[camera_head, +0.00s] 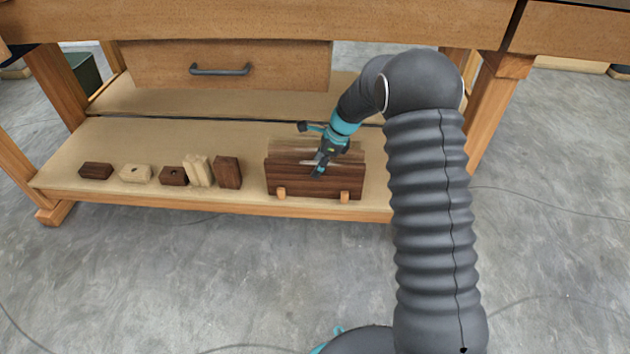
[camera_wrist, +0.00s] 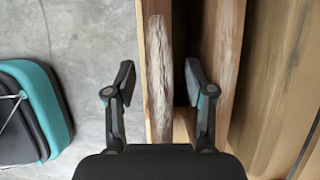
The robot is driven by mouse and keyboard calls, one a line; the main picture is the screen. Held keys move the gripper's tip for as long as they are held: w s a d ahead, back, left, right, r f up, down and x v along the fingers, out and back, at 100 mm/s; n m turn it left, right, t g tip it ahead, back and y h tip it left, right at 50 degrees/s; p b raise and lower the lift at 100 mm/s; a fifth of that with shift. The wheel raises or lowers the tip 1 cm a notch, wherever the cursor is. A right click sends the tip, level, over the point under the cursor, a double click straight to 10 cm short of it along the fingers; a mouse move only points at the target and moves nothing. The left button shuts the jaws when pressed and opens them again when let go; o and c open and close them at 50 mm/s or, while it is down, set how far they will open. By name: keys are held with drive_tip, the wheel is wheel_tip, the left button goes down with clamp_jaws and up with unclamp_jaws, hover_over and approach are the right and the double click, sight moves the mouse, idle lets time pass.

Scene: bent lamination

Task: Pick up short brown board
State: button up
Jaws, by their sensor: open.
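A dark brown board (camera_head: 290,182) stands on edge at the front of a row of boards on the lower shelf. It looks like the short brown board, though the front one's length is hard to compare. Its pale, worn top edge also shows in the wrist view (camera_wrist: 158,70). My gripper (camera_head: 318,171) is above the row, pointing down. In the wrist view my gripper (camera_wrist: 160,82) is open, with one finger on each side of the front board's edge. The right finger is over the gap before the second brown board (camera_wrist: 224,50). Contact cannot be told.
Lighter boards (camera_head: 345,147) stand behind the dark ones. Small wooden pegs (camera_head: 345,197) show at the front. Several small wooden blocks (camera_head: 198,170) sit to the left on the shelf (camera_head: 120,140). A drawer (camera_head: 280,63) hangs above. The shelf's front edge is close to the boards.

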sight(315, 180)
drive_tip(key=x, duration=0.5)
drive_tip(key=shift+f+b, duration=0.15)
drive_tip(key=shift+b, duration=0.2)
clamp_jaws()
